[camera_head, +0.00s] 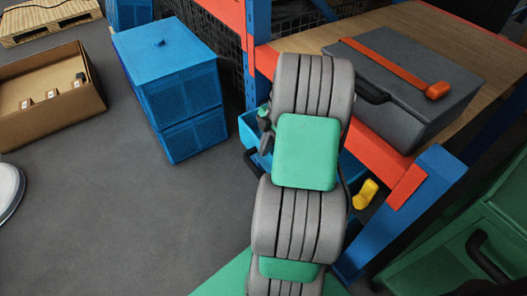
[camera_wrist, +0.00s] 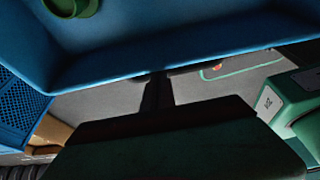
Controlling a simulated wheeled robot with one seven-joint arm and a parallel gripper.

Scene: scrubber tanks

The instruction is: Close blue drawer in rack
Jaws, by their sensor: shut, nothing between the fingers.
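The blue drawer (camera_head: 249,133) sticks out from the rack below its orange beam in the head view. My arm hides most of it. In the wrist view the drawer (camera_wrist: 190,45) fills the top, with a green round thing (camera_wrist: 72,6) inside it. My gripper (camera_wrist: 157,80) is shut and empty, with its dark fingers close to the drawer's lower edge. I cannot tell whether they touch it.
The rack (camera_head: 402,200) has a blue upright and a wooden top bearing a grey case (camera_head: 400,85). Stacked blue crates (camera_head: 180,95) and a cardboard box (camera_head: 45,100) stand left. A green case (camera_head: 450,255) is at right. Grey floor between is clear.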

